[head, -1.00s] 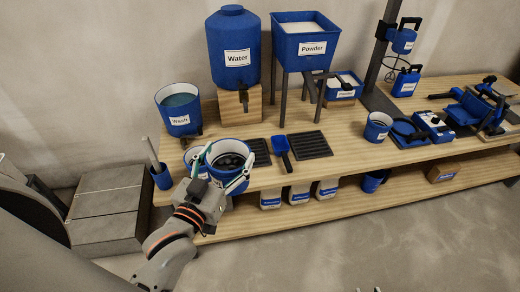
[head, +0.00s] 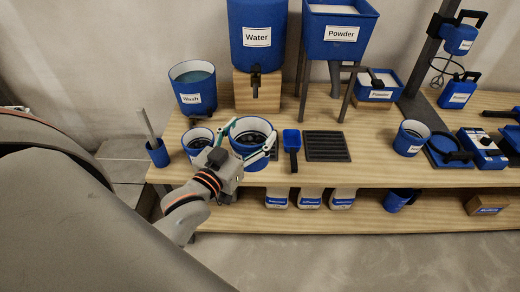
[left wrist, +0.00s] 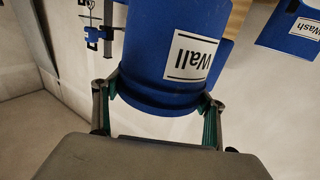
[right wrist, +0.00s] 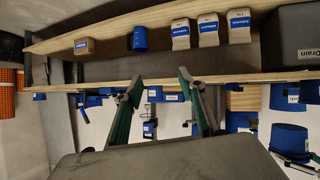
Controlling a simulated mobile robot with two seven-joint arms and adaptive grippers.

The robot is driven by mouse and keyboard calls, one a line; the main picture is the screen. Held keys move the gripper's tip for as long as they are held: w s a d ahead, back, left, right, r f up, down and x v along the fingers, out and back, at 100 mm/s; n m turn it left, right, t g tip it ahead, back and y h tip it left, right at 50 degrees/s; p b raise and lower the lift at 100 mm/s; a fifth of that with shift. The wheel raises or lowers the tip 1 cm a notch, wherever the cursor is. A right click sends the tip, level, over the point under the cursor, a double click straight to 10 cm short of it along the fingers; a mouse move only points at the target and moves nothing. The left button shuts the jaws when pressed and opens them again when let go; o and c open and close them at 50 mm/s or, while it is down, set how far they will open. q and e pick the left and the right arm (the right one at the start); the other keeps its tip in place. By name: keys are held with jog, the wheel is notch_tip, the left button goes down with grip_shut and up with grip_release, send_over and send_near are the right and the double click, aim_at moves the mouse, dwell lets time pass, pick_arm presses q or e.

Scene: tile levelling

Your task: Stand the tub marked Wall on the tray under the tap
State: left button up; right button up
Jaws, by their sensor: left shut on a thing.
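The blue tub marked Wall (head: 252,154) is held in my left gripper (head: 251,148), whose fingers clasp it from both sides; dark round contents show inside. Its label shows upside down in the left wrist view (left wrist: 195,57). The dark slatted tray (head: 276,149) under the tap (head: 256,84) of the Water barrel (head: 255,22) is mostly hidden behind the tub and fingers. The tub is in front of the tray, near the bench's front edge; I cannot tell whether it touches anything below. My right gripper (right wrist: 160,85) is open and empty, seen only in the right wrist view.
Another blue tub (head: 196,140) stands close left of the held one, with the Wash bucket (head: 194,90) behind. A blue scoop (head: 292,142) and a second slatted tray (head: 325,146) lie to the right. The Powder hopper (head: 338,30) stands behind that tray.

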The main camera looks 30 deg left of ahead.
pick_arm(q)
jog(key=w+a+f+n+y+b, duration=0.1)
jog(key=w+a+f+y+b, duration=0.1)
jog(key=a+f+b, duration=0.9)
jog(key=w+f, duration=0.2)
jog(key=w, duration=0.6)
jog(key=w+f+b, duration=0.1)
jog(key=w+f, duration=0.2)
jog(key=w, duration=0.6)
jog(key=shift+w+a, duration=0.25)
jog(key=shift+a, duration=0.1)
jog(key=o, duration=2.1)
jog(key=shift+f, duration=0.2)
jog(key=s+d+p, duration=0.1)
jog(key=s+d, duration=0.1)
jog(key=s, duration=1)
jog(key=shift+p, duration=0.35)
pick_arm(e)
notch_tip(320, 180, down, 8)
jog(key=s+a, duration=0.1)
jog(key=shift+s+g, duration=0.35)
jog(key=shift+g, duration=0.05)
